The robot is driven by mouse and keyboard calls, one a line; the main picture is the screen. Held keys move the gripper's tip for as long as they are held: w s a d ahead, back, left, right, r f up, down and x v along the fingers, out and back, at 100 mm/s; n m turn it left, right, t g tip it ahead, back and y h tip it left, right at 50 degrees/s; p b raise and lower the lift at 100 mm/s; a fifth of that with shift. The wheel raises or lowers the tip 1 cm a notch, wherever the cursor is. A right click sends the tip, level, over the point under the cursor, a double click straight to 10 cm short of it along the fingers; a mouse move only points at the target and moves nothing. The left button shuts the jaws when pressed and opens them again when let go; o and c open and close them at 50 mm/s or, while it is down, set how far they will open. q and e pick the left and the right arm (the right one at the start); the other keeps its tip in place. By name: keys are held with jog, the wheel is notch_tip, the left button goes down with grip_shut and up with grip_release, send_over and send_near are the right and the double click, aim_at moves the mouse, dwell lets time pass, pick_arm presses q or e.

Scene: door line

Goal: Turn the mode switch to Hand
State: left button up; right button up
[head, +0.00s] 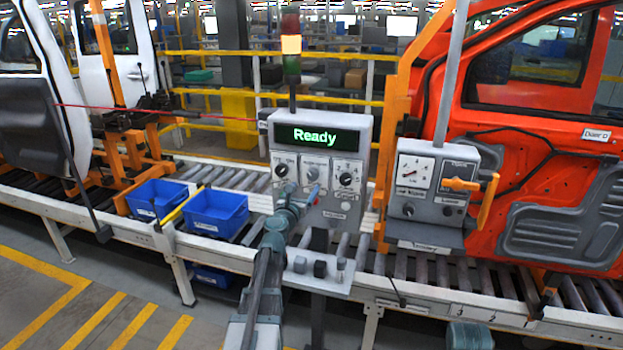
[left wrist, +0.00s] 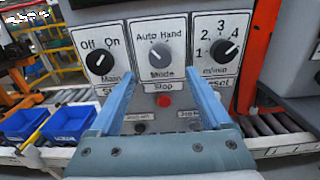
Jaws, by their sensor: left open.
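The mode switch (left wrist: 159,55) is a grey knob in the middle of the panel, under the words Auto and Hand. Its pointer appears to lean up and left, towards Auto. In the head view the mode switch (head: 313,174) is small beside my gripper. My left gripper (head: 300,193) is in front of the control box (head: 362,130). In the left wrist view the left gripper (left wrist: 160,80) is open and empty, its blue fingers either side of and below the knob. No contact with it is visible. My right gripper is not in view.
The main switch (left wrist: 99,62) is left of the mode switch, the speed dial (left wrist: 224,50) right. A red stop button (left wrist: 164,101) sits below, between the fingers. The display (head: 316,136) reads Ready. Blue bins (head: 217,212) stand left; another control box (head: 432,190) stands right.

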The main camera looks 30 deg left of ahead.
aim_at(312, 177)
pick_arm(q)
jog(key=x, duration=0.8)
jog(key=shift+w, duration=0.2)
jog(key=shift+c, duration=0.2)
grip_shut()
